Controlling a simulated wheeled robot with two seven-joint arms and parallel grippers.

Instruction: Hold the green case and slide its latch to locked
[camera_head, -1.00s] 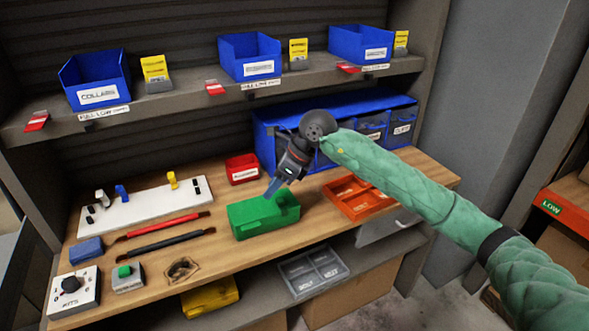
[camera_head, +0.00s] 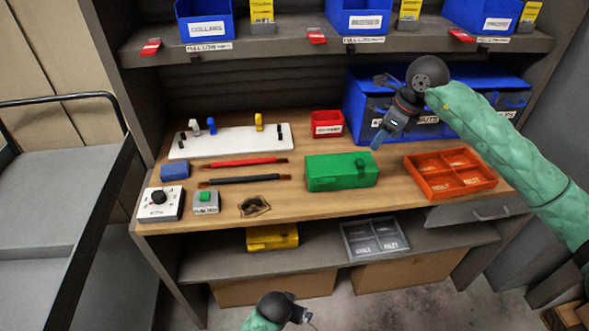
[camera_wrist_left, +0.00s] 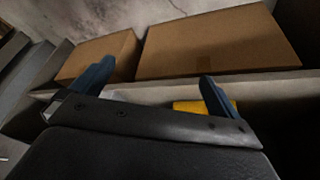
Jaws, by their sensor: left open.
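The green case (camera_head: 341,173) lies shut on the wooden workbench (camera_head: 285,205), right of the middle. A small raised green piece shows on its top near the right end; I cannot tell the latch's position. My right gripper (camera_head: 377,142) hangs above and behind the case's right end, apart from it. I cannot tell whether its fingers are apart. My left arm shows low at the bottom of the head view, in front of the bench. In the left wrist view my left gripper (camera_wrist_left: 150,88) is open and empty, its two blue fingers wide apart.
An orange divided tray (camera_head: 450,174) is right of the case. Red and black rods (camera_head: 245,181), a control box (camera_head: 159,204) and a white rack (camera_head: 231,141) are to its left. A lower shelf (camera_head: 320,259) holds a yellow item (camera_head: 272,237) and a grey tray (camera_head: 375,238).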

